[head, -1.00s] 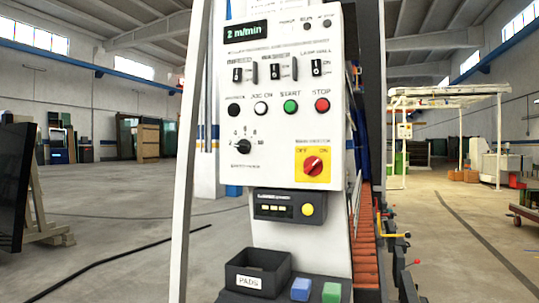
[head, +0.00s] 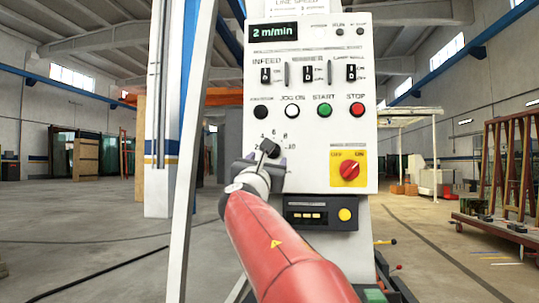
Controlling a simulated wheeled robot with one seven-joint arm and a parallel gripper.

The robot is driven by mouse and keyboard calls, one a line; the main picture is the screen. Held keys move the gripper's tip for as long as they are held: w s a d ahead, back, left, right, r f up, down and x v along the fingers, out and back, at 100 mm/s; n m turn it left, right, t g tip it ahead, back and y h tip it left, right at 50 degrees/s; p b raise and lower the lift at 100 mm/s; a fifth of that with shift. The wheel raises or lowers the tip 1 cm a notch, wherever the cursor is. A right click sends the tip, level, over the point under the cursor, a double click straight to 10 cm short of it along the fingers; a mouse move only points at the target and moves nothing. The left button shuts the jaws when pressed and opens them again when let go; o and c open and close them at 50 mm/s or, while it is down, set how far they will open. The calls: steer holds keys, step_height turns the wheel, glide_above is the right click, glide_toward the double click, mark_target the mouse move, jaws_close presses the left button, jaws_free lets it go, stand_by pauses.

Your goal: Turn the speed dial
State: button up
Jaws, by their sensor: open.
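The black speed dial (head: 271,147) is on the white control panel (head: 318,172), in the lower left part of its face. A numbered scale shows around its top. My gripper (head: 263,160) is open in front of the dial, just below and slightly left of it in the picture. Its dark jaws cover the dial's lower part and the label below. I cannot tell whether the jaws touch the dial or stand apart from it. The display (head: 274,32) above reads 2 m/min.
A row of buttons, with green start (head: 325,110) and red stop (head: 357,110), sits above the dial. A red main switch on a yellow plate (head: 349,168) is to the right. A slanted grey post (head: 190,150) stands close on the left.

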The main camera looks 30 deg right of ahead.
steer(key=p+x, duration=0.1)
steer(key=x, duration=0.4)
steer(key=c, duration=1)
